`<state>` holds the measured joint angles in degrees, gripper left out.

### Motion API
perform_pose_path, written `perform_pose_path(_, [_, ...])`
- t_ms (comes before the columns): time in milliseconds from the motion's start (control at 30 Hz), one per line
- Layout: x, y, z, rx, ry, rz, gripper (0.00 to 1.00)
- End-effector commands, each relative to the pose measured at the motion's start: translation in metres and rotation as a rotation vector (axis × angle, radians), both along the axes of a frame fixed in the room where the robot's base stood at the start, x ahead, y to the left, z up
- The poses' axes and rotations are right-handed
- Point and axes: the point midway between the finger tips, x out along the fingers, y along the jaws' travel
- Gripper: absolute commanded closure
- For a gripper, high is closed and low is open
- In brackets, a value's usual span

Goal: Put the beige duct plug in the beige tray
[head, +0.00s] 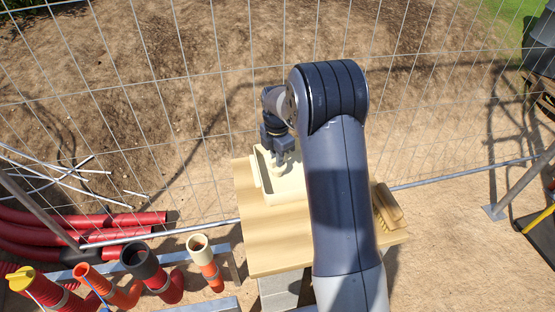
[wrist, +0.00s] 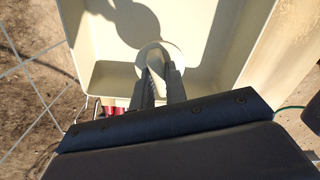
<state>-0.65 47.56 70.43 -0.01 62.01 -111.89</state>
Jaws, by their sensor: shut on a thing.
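The beige tray (head: 290,190) lies on the wooden table top, partly hidden by my arm in the head view. In the wrist view the tray (wrist: 105,75) fills the upper middle, with its floor and walls showing. My gripper (head: 281,158) points down over the tray. In the wrist view my gripper (wrist: 160,78) is shut on the beige duct plug (wrist: 163,54), a round pale piece with a raised grip. The plug is within the tray's outline; I cannot tell whether it touches the floor.
The wooden table top (head: 270,240) has bare space in front of the tray. A tan brush-like block (head: 388,204) lies at its right. Upright ducts, one with a beige collar (head: 197,243), stand at the left. A wire fence (head: 205,110) runs behind.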

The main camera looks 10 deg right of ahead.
Motion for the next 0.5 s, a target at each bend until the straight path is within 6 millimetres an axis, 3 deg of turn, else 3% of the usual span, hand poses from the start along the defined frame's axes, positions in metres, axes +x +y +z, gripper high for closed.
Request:
perform_pose_path(100, [-0.0004, -0.0001, -0.0126, 0.001, 0.001, 0.000, 1.00])
perform_pose_path(433, [-0.0002, 0.0000, -0.0162, 0.000, 0.000, -0.001, 1.00])
perform_pose_path(467, [-0.0002, 0.0000, -0.0155, 0.000, 0.000, -0.001, 0.85])
perform_pose_path(500, [-0.0002, 0.0000, -0.0151, 0.000, 0.000, -0.001, 0.82])
